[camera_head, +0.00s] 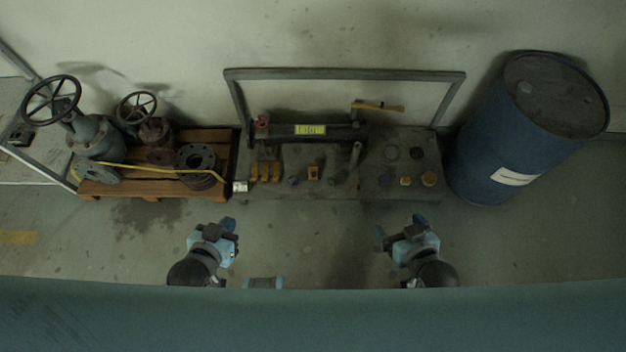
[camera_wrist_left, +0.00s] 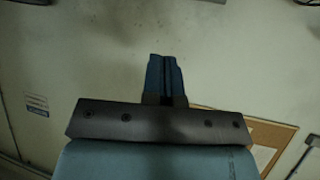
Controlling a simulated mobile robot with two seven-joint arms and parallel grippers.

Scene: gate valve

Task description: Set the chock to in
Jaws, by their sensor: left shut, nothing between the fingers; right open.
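I cannot tell for certain which thing is the chock. Several orange-yellow blocks (camera_head: 265,171) stand together at the left end of the dark bench (camera_head: 330,190) in the head view, and a small orange piece (camera_head: 313,172) is to their right. My left gripper (camera_head: 228,224) is shut and empty, in front of the bench's left end and apart from it. Its closed blue fingers (camera_wrist_left: 165,78) also show in the left wrist view, against a bare wall. My right gripper (camera_head: 379,236) is open and empty, in front of the bench's right half.
A wooden pallet (camera_head: 150,190) with handwheel valves (camera_head: 95,135) and a flange (camera_head: 197,165) stands left of the bench; a yellow bar (camera_head: 150,170) lies across it. A blue drum (camera_head: 500,150) stands at the right. A hammer (camera_head: 378,106) is at the back. The floor in front is clear.

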